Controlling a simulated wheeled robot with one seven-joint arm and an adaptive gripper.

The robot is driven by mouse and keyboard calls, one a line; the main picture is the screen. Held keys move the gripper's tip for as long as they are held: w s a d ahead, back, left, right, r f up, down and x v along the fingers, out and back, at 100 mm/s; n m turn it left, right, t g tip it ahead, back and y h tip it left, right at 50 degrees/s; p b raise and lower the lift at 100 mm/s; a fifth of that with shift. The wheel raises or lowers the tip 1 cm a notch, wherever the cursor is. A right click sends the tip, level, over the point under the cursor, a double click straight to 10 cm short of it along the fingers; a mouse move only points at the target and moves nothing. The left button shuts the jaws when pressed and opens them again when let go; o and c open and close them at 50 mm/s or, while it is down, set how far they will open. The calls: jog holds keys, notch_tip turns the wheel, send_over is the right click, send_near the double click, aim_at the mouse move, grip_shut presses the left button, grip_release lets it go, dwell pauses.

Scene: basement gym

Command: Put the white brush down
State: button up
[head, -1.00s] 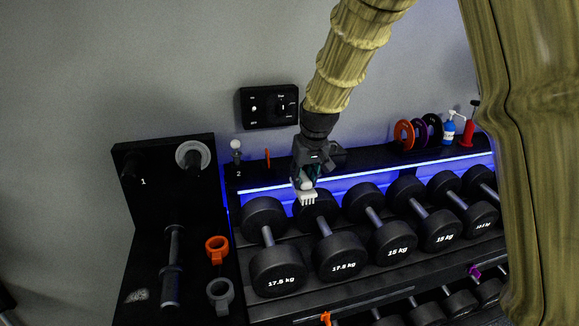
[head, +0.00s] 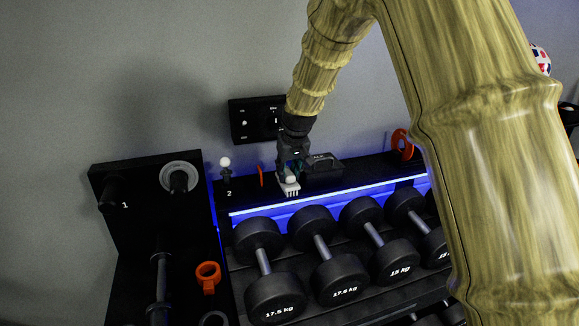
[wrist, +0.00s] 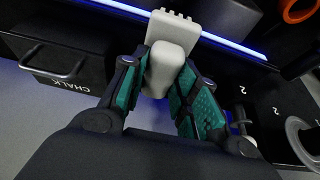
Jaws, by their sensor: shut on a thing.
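My gripper (head: 291,170) is shut on the white brush (head: 290,186) and points down over the black top ledge (head: 355,168) of the dumbbell rack. In the wrist view the brush (wrist: 168,62) sits between the two teal-padded fingers of my gripper (wrist: 164,76), with its bristle end towards the lit edge. The brush appears low over the ledge, near its front edge. I cannot tell whether it touches the surface.
A black chalk box (head: 323,168) with a handle stands just right of the brush; it also shows in the wrist view (wrist: 62,62). An orange upright piece (head: 261,176) and a white-knobbed post (head: 226,168) stand left. Dumbbells (head: 318,245) lie below the blue-lit edge. A wall panel (head: 252,120) is behind.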

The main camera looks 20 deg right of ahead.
aim_at(289, 169)
jog(key=w+d+p, duration=0.2)
jog(key=w, duration=0.4)
jog(key=shift+w+d+p, duration=0.25)
jog(key=shift+w+p, duration=0.05)
jog(key=shift+w, duration=0.1)
jog(key=p+x, duration=0.2)
jog(key=x, duration=0.1)
jog(key=shift+s+f, duration=0.25)
jog(key=shift+f, duration=0.2)
jog(key=shift+s, duration=0.1)
jog(key=shift+f, duration=0.15)
jog(key=o, duration=0.7)
